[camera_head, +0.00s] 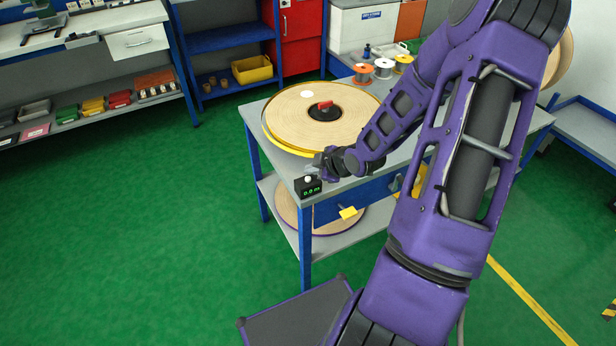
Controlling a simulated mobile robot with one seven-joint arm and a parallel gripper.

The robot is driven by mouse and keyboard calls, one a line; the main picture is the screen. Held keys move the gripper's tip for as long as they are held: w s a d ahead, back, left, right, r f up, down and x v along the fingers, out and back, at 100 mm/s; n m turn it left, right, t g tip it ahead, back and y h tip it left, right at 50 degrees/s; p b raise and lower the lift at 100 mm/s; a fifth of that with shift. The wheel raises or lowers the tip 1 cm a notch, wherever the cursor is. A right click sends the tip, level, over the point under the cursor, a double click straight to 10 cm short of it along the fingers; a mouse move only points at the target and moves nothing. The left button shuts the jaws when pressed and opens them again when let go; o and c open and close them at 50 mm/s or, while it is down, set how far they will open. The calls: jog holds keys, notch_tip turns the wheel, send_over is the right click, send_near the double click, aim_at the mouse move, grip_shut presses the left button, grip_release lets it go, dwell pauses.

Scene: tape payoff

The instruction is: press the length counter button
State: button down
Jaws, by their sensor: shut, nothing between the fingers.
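The length counter (308,189) is a small black box with a green lit display. It sits at the near left corner of the grey-topped table. A pale round button (308,179) shows on its top. My gripper (318,171) is small in the picture, just above and to the right of the counter, with its fingers close to the button. I cannot tell whether the fingertips touch the button. My gripper is shut and holds nothing. My purple arm reaches in from the right and hides part of the table.
A large tape reel (283,112) with a red hub knob lies on the table behind the counter. Small spools (383,69) stand at the back. A lower shelf (280,222) holds another reel. Green floor left of the table is free.

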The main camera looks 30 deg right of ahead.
jog(key=shift+r+p, duration=2.1)
jog(key=shift+r, duration=0.4)
